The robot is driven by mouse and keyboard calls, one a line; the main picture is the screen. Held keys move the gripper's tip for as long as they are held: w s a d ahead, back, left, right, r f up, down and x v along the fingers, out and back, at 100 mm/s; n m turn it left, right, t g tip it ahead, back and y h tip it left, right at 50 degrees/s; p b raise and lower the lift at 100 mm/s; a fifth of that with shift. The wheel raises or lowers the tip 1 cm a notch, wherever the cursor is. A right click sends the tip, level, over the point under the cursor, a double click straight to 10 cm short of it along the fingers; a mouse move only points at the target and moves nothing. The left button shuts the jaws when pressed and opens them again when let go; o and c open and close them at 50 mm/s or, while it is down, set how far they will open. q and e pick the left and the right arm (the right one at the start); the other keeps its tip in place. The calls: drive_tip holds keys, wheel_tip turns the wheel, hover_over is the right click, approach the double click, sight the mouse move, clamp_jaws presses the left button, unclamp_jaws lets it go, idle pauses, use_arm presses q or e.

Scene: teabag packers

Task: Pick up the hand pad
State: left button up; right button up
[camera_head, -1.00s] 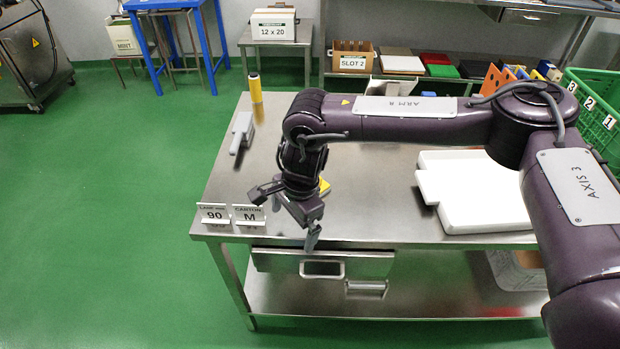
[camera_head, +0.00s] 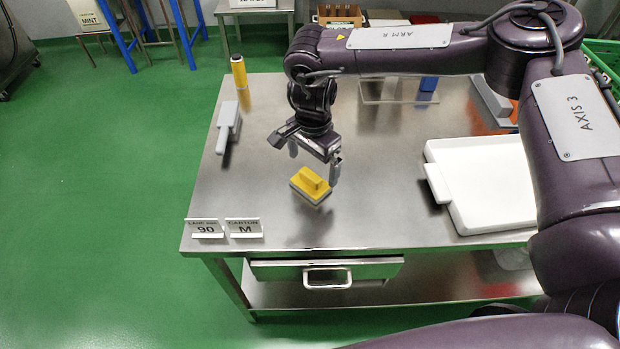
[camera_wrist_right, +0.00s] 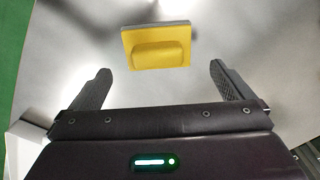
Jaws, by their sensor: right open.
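The hand pad (camera_head: 311,185) is a yellow block with a raised yellow grip and a grey underside. It lies on the steel table just in front of my right gripper (camera_head: 315,165) in the head view. In the right wrist view the hand pad (camera_wrist_right: 157,47) shows ahead of the fingertips, centred a little left of the midline between them. My right gripper (camera_wrist_right: 161,78) is open and empty, its two dark fingers spread wider than the pad. The fingers are apart from the pad. My left gripper is not in view.
The steel table (camera_head: 370,215) has free room around the pad. A white tray (camera_head: 485,180) lies at the right. Signs reading 90 (camera_head: 205,229) and M (camera_head: 244,229) stand at the front left. A grey tool (camera_head: 228,122) and a yellow cylinder (camera_head: 239,72) are at the back left.

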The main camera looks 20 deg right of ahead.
sight(313, 172)
wheel_tip(313, 172, down, 4)
drive_tip(key=shift+s+p, duration=0.1)
drive_tip(key=shift+p, duration=0.4)
drive_tip(key=shift+d+f, duration=0.1)
drive_tip(key=shift+f, duration=0.25)
drive_tip(key=c, duration=1)
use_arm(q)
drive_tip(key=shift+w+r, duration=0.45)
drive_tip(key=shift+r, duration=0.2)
